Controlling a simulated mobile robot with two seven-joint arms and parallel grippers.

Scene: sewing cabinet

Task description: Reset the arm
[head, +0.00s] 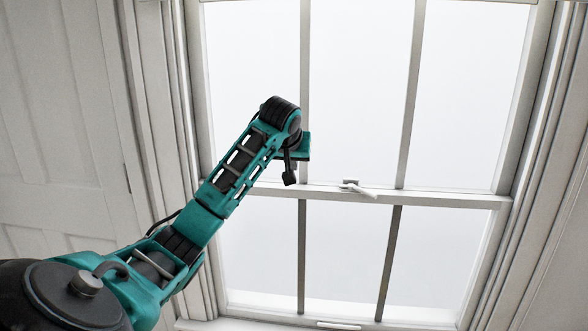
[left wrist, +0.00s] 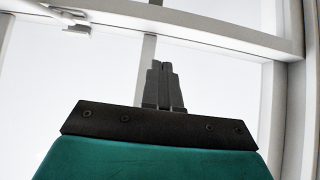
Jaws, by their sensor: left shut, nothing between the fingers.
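My left arm is teal and black and reaches up from the lower left in the head view. My left gripper (head: 289,180) is at its end, small and dark, hanging in front of the window's left part, just above the middle rail. In the left wrist view the gripper's two fingers (left wrist: 161,84) are together, with nothing between them. My right gripper is in neither view.
A white sash window (head: 403,193) fills the middle of the head view. A latch (head: 358,188) sits on its middle rail, right of my gripper; it also shows in the left wrist view (left wrist: 70,17). A white panelled surface (head: 55,140) stands at the left.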

